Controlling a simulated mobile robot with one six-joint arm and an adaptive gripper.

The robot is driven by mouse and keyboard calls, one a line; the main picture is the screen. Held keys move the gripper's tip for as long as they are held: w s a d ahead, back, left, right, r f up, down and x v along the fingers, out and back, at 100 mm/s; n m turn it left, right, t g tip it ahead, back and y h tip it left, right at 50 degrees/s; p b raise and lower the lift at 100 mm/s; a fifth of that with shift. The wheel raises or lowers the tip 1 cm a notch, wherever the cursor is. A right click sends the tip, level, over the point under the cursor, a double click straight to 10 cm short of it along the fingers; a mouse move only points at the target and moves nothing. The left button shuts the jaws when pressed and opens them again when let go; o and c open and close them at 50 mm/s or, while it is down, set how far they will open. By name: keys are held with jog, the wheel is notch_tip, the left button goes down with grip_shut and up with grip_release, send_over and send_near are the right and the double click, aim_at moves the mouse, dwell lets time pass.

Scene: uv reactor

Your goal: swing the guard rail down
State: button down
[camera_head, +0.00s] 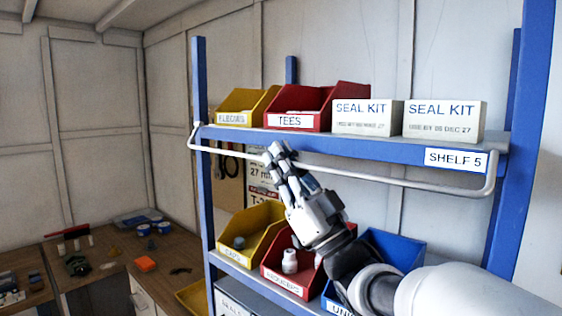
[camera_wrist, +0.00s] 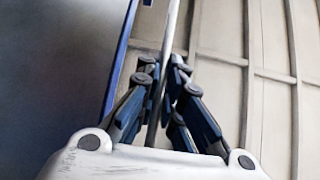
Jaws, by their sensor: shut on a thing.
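The guard rail (camera_head: 400,183) is a thin white bar with bent ends. It runs across the front of the blue shelf marked SHELF 5, just below its front edge in the head view. Its ends rise beside the left post and near the shelf label at right. My gripper (camera_head: 277,154) is shut on the rail left of its middle, and the fingers hide a short piece of it. In the wrist view, the rail (camera_wrist: 171,28) passes between the two finger pairs of my gripper (camera_wrist: 168,95).
Yellow (camera_head: 240,106) and red (camera_head: 315,106) bins and two SEAL KIT boxes (camera_head: 443,121) stand on the shelf. More bins sit on the shelf below, including a yellow one (camera_head: 250,235) and a blue one (camera_head: 398,247), near my arm. A cluttered workbench (camera_head: 105,262) stands at left.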

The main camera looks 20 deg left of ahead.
jog(key=shift+s+a+m+t+h, duration=0.2)
jog(key=shift+m+t+h, duration=0.3)
jog(key=shift+m+t, duration=0.3)
notch_tip(320, 180, up, 7)
jog(key=s+m+t+h+p, duration=0.2)
jog(key=m+t+h+p, duration=0.2)
jog(key=m+h, duration=1.1)
jog(key=m+t, duration=0.2)
jog(key=m, duration=0.4)
jog(key=shift+a+p, duration=0.3)
jog(key=shift+r, duration=0.1)
jog(key=shift+m, duration=0.3)
